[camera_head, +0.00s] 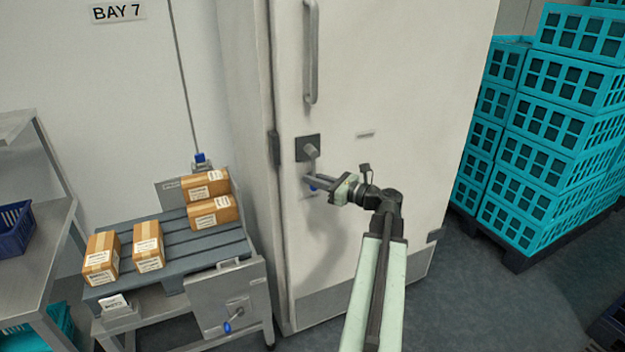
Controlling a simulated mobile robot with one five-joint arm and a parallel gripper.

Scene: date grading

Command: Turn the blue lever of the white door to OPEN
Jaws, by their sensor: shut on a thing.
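The tall white door (400,90) fills the middle of the view, with a vertical grey handle (311,60) high on its left side. Below the handle is a dark square plate with a grey knob (311,150). A blue lever (314,187) shows as a small blue bit below that plate, at the fingertips. My gripper (319,183) reaches in from the right and is shut on the blue lever. The fingers hide most of the lever, and its angle and any OPEN mark cannot be made out.
A slatted grey stand (180,262) holds several cardboard boxes left of the door. Other blue levers sit on its front panel (227,327) and behind it (201,158). Teal crates (560,150) are stacked at right. A metal shelf (30,240) stands far left.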

